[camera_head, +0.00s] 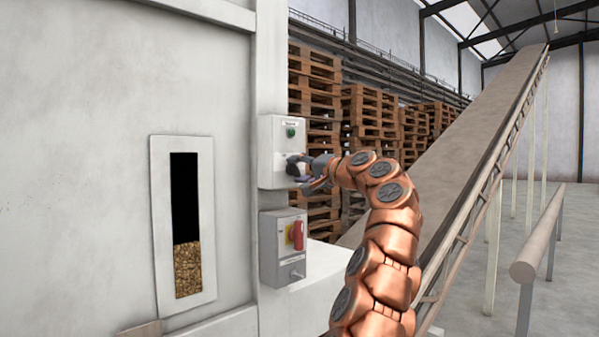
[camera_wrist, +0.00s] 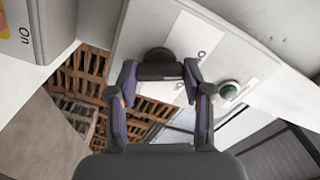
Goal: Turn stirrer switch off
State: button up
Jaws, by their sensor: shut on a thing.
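The stirrer switch is a dark rotary knob (camera_wrist: 160,66) on a light grey control box (camera_head: 279,150) fixed to the machine's corner. A green round lamp or button (camera_head: 291,132) sits above the knob and also shows in the wrist view (camera_wrist: 229,91). My gripper (camera_wrist: 160,75) has its two fingers on either side of the knob's handle and is shut on it. In the head view my gripper (camera_head: 304,171) reaches the box from the right and hides most of the knob. A white label with marks lies behind the knob; the knob's exact setting is hard to read.
A second box (camera_head: 283,262) with a red handle (camera_head: 297,235) on a yellow plate is just below. A window (camera_head: 187,270) at left shows pellets. Pallet stacks (camera_head: 372,110) stand behind, and a sloping conveyor (camera_head: 480,130) and a rail (camera_head: 538,240) are at right.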

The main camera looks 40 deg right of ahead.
jog(key=shift+f+n, duration=0.1)
jog(key=shift+n, duration=0.3)
jog(key=o, duration=1.2)
jog(key=shift+c, duration=0.2)
jog(key=shift+s+a+r, duration=0.1)
jog(key=shift+s+r, duration=0.1)
jog(key=shift+s, duration=0.55)
jog(key=s, duration=1)
jog(key=shift+s+f, duration=0.15)
jog(key=shift+s, duration=0.1)
